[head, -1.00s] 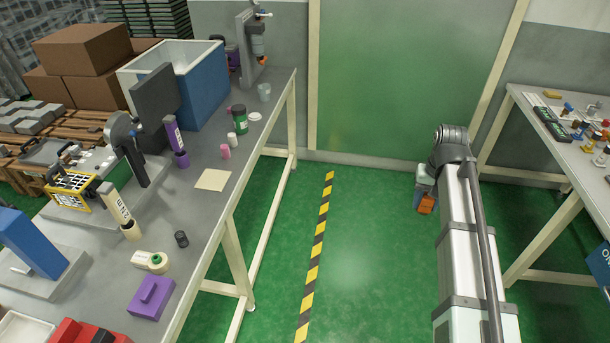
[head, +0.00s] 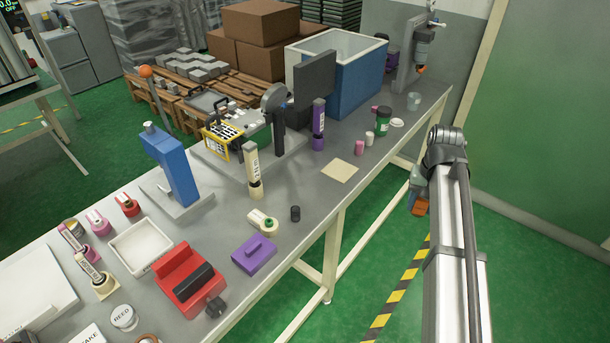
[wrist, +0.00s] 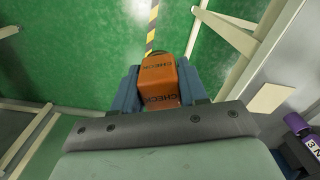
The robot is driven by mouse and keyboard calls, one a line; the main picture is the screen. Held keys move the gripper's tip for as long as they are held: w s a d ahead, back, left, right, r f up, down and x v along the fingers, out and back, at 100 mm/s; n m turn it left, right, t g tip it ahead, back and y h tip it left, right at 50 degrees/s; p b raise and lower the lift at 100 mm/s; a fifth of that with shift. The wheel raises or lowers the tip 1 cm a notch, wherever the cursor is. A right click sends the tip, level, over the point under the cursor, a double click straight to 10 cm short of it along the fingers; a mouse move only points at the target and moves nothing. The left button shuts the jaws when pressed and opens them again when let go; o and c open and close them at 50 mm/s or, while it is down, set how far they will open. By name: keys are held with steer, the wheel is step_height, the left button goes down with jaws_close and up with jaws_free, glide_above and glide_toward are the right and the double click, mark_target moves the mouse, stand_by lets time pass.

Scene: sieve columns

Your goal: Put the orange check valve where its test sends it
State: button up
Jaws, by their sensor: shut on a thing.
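My gripper (wrist: 160,92) is shut on the orange check valve (wrist: 159,78). In the wrist view the valve is a rounded orange block marked CHECK, held between two dark blue fingers. In the head view the orange valve (head: 420,207) shows small below the end of my arm, over the green floor to the right of the long grey bench. Much of the gripper (head: 414,194) is hidden there by my arm.
The bench (head: 320,205) bears a red device (head: 188,278), a purple block (head: 252,252), a blue stand (head: 174,167), a white tray (head: 141,246) and discs, one marked REED (head: 122,317). A cream square (head: 340,170) lies on a clear stretch. A blue bin (head: 350,80) stands at the back.

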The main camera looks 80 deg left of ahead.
steer(key=s+a+n, duration=0.2)
steer(key=s+a, duration=0.2)
steer(key=s, duration=0.9)
steer(key=s+a+n, duration=0.1)
steer(key=s+a, duration=0.2)
steer(key=s, duration=1)
steer(key=s+a+n, duration=0.2)
steer(key=s+a, duration=0.2)
steer(key=s, duration=0.8)
steer(key=s+d+r+n, duration=0.1)
steer(key=s+d+n, duration=0.1)
steer(key=s, duration=1.1)
steer(key=s+d+r+n, duration=0.1)
steer(key=s, duration=1.3)
steer(key=n, duration=0.6)
glide_toward(19, 304)
steer(key=shift+s+f, duration=0.1)
steer(key=shift+f, duration=2.75)
steer(key=shift+f, duration=0.1)
